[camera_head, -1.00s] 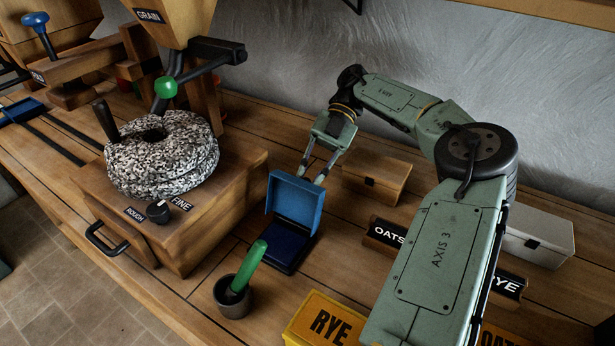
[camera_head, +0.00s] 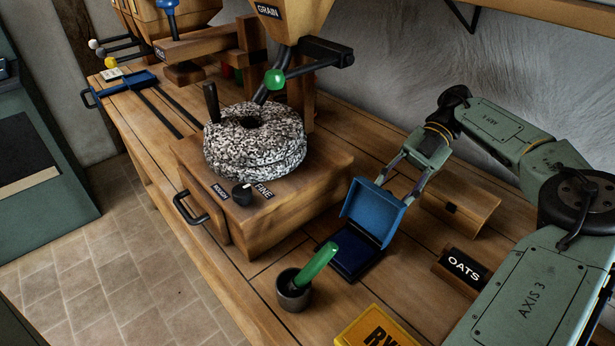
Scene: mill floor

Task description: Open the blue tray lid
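The blue tray (camera_head: 352,262) sits on the wooden bench, its dark blue inside exposed. Its lid (camera_head: 373,208) stands raised at the tray's back edge, roughly upright, with its hollow side facing the camera. My gripper (camera_head: 398,186) is behind the lid, at its upper edge, pointing down. Its two fingers show apart, so it looks open, and nothing shows between them. The fingertips are partly hidden by the lid, so I cannot tell whether they touch it.
A dark cup (camera_head: 292,295) with a green-handled tool (camera_head: 317,264) stands in front of the tray. The millstone (camera_head: 255,142) on its wooden base is left. A wooden box (camera_head: 460,203), an OATS block (camera_head: 462,268) and a yellow box (camera_head: 375,330) are right and in front.

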